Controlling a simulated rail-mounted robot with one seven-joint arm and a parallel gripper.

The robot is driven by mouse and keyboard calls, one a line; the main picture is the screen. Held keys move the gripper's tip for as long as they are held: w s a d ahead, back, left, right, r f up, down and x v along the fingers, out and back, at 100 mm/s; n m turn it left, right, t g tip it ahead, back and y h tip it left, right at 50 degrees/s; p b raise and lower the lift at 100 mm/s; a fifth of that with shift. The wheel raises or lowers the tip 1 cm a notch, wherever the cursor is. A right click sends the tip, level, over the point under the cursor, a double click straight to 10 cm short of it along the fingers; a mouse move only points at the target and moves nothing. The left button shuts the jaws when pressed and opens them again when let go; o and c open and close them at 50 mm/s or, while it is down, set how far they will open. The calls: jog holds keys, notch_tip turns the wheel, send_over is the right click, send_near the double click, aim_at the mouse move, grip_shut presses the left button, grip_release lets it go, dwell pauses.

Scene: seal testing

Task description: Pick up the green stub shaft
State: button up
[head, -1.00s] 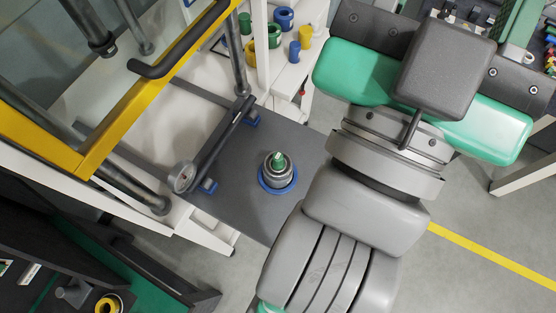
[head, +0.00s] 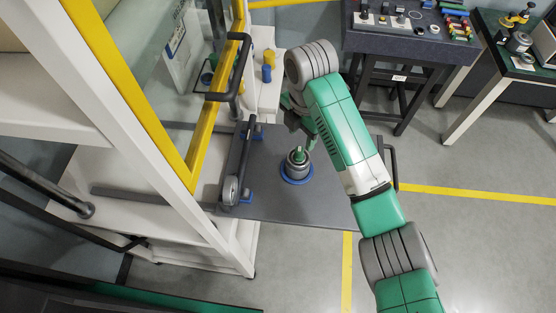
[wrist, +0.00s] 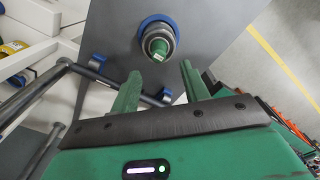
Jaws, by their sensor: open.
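The green stub shaft (head: 299,152) stands upright in a grey metal housing (head: 298,166) on a blue ring (head: 297,179), on the dark grey plate (head: 262,204). In the wrist view the shaft's green top (wrist: 159,48) shows beyond the fingertips, inside the housing and the blue ring (wrist: 147,23). My gripper (wrist: 161,80) is open, with a green finger on each side and nothing between them. The shaft lies ahead of the gap, apart from both fingers. In the head view my gripper (head: 291,109) is near the plate's far edge, partly hidden by my arm.
A black bar handle with a round end (head: 229,188) lies along the plate's left side. A white frame with a yellow-edged door (head: 198,150) stands to the left. Blue and yellow parts (head: 267,66) sit on a white shelf behind.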

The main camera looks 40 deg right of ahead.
aim_at(300, 149)
notch_tip(300, 149, down, 7)
jog(key=shift+f, duration=0.2)
grip_shut()
dwell(0.3)
